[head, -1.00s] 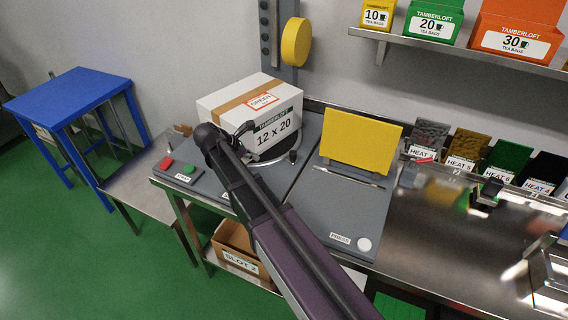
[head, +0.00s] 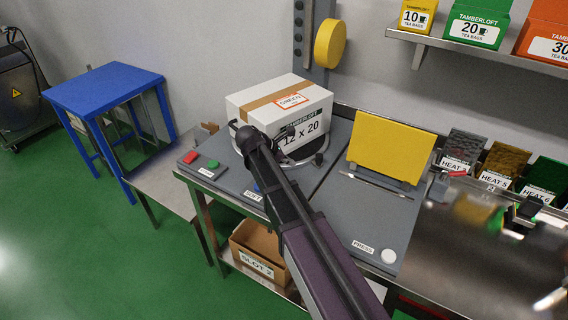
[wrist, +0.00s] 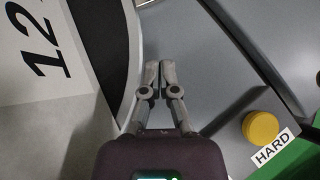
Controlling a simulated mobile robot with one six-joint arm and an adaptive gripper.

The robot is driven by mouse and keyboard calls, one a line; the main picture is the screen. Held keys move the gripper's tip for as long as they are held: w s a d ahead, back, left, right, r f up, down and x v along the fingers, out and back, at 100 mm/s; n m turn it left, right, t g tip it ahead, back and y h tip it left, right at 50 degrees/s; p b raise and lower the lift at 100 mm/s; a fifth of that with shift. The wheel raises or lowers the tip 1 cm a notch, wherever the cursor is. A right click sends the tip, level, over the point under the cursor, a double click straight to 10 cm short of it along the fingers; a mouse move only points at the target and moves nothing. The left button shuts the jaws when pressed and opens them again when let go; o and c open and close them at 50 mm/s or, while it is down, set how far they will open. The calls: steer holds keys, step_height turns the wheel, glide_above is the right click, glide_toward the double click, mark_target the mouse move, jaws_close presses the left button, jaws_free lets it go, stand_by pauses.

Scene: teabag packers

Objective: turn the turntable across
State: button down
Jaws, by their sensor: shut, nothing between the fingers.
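The turntable is a dark disc with a pale metal rim (head: 318,160), mostly hidden under a white carton (head: 310,100) marked "12 x 20". A small dark knob stands at its right front edge. In the wrist view the turntable's rim (wrist: 134,50) curves down the left, with the carton (wrist: 40,50) on the dark disc. My gripper (wrist: 160,68) is shut and empty, its fingertips just right of the rim, over the grey deck. I cannot tell whether they touch the rim. In the head view my gripper (head: 286,133) is small and dark before the carton's front, partly hard to make out.
A yellow button (wrist: 260,127) labelled HARD lies right of my fingers. Red (head: 190,157) and green (head: 213,163) buttons sit at the deck's left. A yellow plate (head: 391,146) stands on the press to the right. A blue table (head: 104,88) stands at left.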

mark_target(316, 167)
steer(key=b+x, duration=0.3)
steer(key=x, duration=0.1)
steer(key=shift+d+f, duration=0.2)
steer(key=shift+f, duration=0.2)
steer(key=d, duration=0.1)
steer(key=w+d, duration=0.1)
steer(key=shift+d+r, duration=0.1)
steer(key=shift+d, duration=0.25)
steer(key=shift+w+d, duration=0.15)
steer(key=shift+d, duration=0.4)
steer(key=shift+w, duration=0.1)
